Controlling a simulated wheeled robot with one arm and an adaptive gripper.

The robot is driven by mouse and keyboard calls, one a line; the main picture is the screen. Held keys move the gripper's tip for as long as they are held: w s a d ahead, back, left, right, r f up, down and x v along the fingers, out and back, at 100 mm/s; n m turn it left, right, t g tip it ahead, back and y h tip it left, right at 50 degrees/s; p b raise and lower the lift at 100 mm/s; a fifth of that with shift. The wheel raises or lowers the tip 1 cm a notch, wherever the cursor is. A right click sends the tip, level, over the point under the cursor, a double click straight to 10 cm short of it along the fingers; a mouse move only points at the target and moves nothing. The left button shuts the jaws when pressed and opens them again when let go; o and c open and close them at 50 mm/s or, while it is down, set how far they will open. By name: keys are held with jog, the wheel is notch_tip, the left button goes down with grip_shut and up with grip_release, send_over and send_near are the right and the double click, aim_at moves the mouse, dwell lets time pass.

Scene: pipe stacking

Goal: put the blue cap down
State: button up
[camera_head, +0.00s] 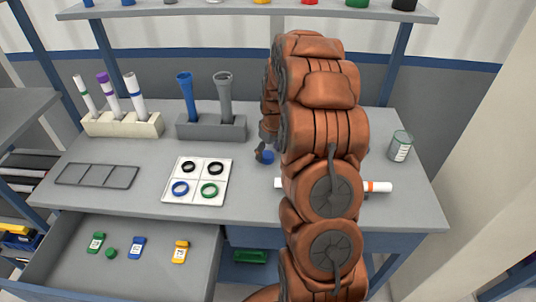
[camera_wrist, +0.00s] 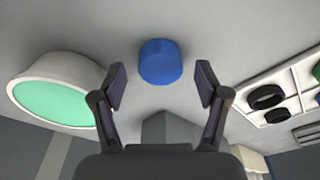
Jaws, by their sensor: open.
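The blue cap (camera_head: 267,158) rests on the grey table, just left of my arm in the head view. In the wrist view the blue cap (camera_wrist: 160,62) lies just beyond my fingertips, centred between them, with a gap on each side. My gripper (camera_wrist: 161,80) is open and empty, and its two fingers do not touch the cap. In the head view my arm hides most of the gripper, and only a dark finger shows beside the cap.
A can (camera_head: 400,146) stands at the table's right. A white tray (camera_head: 198,181) with rings is left of the cap. Tube holders (camera_head: 211,128) stand at the back left. A drawer (camera_head: 65,272) is open.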

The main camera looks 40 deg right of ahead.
aim_at(272, 158)
notch_tip(272, 158, up, 11)
jog(key=s+b, duration=0.1)
jog(key=b, duration=0.1)
jog(key=shift+s+b, duration=0.4)
jog(key=s+a+r+g, duration=0.1)
jog(key=s+a+r, duration=0.1)
jog(key=s+a, duration=0.55)
jog(key=s+a+r+g, duration=0.15)
jog(key=s+a, duration=0.35)
jog(key=a, duration=0.6)
jog(key=s+a, duration=0.4)
jog(key=s, duration=0.6)
jog(key=s+a+f+g, duration=0.1)
jog(key=s+a, duration=0.3)
jog(key=s, duration=0.6)
jog(key=shift+f+m, duration=0.2)
jog(key=shift+m, duration=0.2)
